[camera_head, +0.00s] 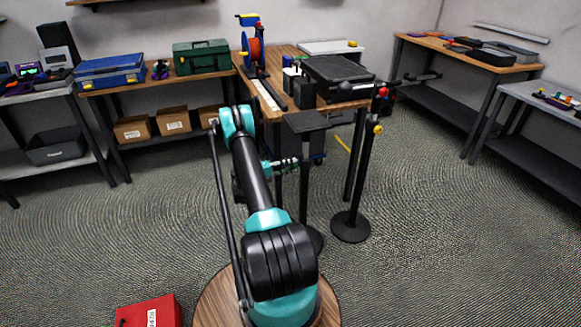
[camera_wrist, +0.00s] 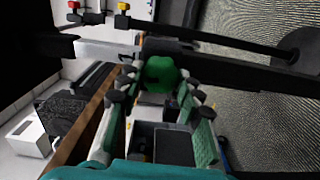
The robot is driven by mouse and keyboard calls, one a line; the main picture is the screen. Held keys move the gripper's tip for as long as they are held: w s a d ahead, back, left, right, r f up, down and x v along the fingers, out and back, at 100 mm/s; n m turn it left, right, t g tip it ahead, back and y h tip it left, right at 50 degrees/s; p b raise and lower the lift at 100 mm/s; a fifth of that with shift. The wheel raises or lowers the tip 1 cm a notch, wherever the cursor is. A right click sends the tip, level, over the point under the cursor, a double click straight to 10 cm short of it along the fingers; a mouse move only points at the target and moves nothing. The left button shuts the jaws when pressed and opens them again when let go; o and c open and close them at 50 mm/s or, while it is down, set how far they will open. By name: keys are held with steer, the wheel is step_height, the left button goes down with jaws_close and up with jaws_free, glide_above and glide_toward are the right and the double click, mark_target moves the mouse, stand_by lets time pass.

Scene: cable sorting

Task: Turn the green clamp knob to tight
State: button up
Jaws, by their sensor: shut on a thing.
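In the wrist view the round green clamp knob (camera_wrist: 160,74) sits between the far ends of my gripper's fingers. My gripper (camera_wrist: 160,82) is shut on the knob, with a finger on each side of it. The knob joins a dark bar behind it; its markings and how tight it is cannot be read. In the head view my gripper (camera_head: 290,163) is small, near the stand below the dark plate, and the knob is not clear there.
A black stand (camera_head: 361,190) with a round base and a yellow knob (camera_head: 378,129) stands right of my arm. The wooden workbench (camera_head: 283,58) behind holds a red cable reel (camera_head: 256,51) and a black case (camera_head: 338,76). A red box (camera_head: 150,312) lies at front left. Floor is open at right.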

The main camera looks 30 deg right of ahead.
steer(key=shift+m, duration=0.6)
steer(key=o, duration=1.2)
steer(key=shift+c, duration=0.2)
steer(key=shift+a, duration=0.1)
steer(key=v, duration=1.1)
steer(key=shift+a, duration=0.4)
steer(key=shift+f, duration=0.1)
